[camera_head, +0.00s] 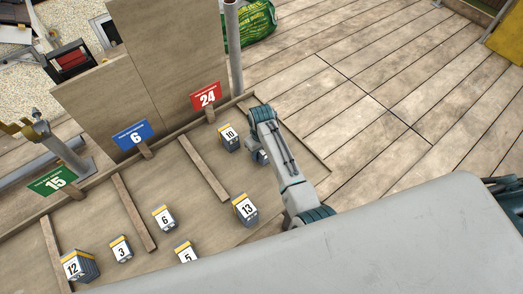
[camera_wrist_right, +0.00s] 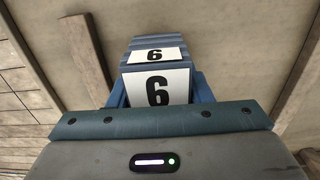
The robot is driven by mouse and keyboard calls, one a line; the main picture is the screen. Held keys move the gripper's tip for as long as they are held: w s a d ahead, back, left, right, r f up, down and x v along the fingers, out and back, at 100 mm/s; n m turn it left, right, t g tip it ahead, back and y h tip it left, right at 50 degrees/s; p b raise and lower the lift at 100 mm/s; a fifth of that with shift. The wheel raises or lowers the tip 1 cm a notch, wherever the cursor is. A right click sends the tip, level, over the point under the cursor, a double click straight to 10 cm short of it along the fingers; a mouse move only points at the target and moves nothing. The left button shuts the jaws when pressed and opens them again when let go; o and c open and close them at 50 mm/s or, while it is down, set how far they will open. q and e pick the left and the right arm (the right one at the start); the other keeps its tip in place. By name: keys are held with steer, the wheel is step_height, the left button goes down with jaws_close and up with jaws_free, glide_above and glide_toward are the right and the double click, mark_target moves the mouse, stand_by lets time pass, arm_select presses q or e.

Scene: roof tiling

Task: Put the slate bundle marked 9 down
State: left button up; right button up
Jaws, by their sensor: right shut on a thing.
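My right gripper (camera_wrist_right: 158,92) is shut on a slate bundle (camera_wrist_right: 155,54). In the right wrist view the bundle's two white labels read as 6; a 9 seen upside down would look the same. In the head view my right arm hides most of this bundle, beside the bundle marked 10 (camera_head: 229,138). I cannot tell whether it touches the board. Another bundle marked 6 (camera_head: 164,218) stands apart on the sloping board (camera_head: 190,190). My left gripper is not in view.
Bundles marked 13 (camera_head: 245,208), 3 (camera_head: 121,249), 12 (camera_head: 80,265) and 5 (camera_head: 186,252) stand on the board. Wooden battens (camera_head: 203,167) divide it. Red 24 (camera_head: 206,96), blue 6 (camera_head: 133,136) and green 15 (camera_head: 53,182) signs line its far edge.

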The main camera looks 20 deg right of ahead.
steer(key=shift+w+f, duration=0.1)
steer(key=shift+f, duration=0.5)
steer(key=o, duration=1.3)
steer(key=shift+f, duration=0.1)
steer(key=shift+c, duration=0.2)
step_height(320, 180, up, 11)
steer(key=b, duration=0.3)
steer(key=shift+f+b, duration=0.1)
steer(key=shift+b, duration=0.2)
steer(key=shift+r, duration=0.75)
